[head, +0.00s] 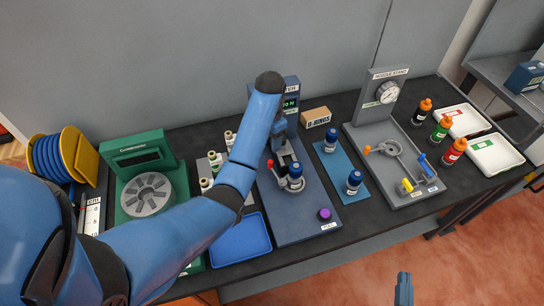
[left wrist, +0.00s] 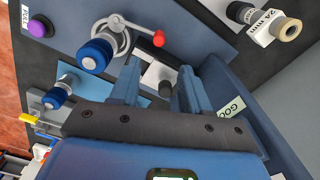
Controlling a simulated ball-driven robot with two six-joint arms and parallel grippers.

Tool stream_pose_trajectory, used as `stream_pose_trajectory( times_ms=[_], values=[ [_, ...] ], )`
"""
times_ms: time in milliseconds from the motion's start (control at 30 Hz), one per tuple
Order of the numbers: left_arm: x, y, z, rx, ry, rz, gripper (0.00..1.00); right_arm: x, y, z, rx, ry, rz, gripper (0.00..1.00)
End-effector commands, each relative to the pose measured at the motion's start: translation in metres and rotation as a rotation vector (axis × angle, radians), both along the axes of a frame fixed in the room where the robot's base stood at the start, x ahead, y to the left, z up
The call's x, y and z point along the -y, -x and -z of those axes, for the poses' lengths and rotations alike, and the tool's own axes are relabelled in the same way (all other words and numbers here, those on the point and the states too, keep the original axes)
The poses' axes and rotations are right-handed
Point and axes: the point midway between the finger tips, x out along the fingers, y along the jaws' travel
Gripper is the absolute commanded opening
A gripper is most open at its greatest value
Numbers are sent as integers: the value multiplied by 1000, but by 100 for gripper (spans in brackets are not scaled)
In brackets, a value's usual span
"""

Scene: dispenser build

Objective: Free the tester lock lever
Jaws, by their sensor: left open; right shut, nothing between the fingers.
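The tester (head: 305,220) is a dark blue-grey station with a green display and a purple button (head: 324,214). Its lever with a red knob (head: 269,163) lies beside a blue-capped bottle (head: 295,171) standing in a metal ring. In the left wrist view the lever (left wrist: 135,27) runs from the ring to the red knob (left wrist: 158,38). My left gripper (left wrist: 159,70) is open over the tester; the knob is apart from its fingertips. A white and black part (left wrist: 158,76) shows between the fingers. My right gripper (head: 404,290) is shut and empty at the bottom, away from the tester.
A blue tray (head: 240,243) lies left of the tester. Two blue-capped bottles (head: 354,182) stand on a blue mat at its right.

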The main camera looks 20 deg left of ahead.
Motion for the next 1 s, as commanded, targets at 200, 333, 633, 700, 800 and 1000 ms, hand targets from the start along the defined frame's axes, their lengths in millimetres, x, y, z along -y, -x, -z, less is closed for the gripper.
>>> stream_pose_trajectory(
  times_ms=[200,333,633,700,800,1000],
  values=[
    [0,1,27,-4,-1,0,46,0,0,13,-2,0,0,0],
    [0,1,49,-4,-1,0,46,0,0,7,0,0,0,0],
    [0,1,88,-2,0,0,46,0,0,2,0,0,0,0],
    [0,1,92,-1,-1,0,46,0,0,2,-1,0,0,0],
    [0,1,96,0,0,0,46,0,0,2,-1,0,0,0],
    [0,1,98,1,0,0,46,0,0,2,-1,0,0,0]
  ],
)
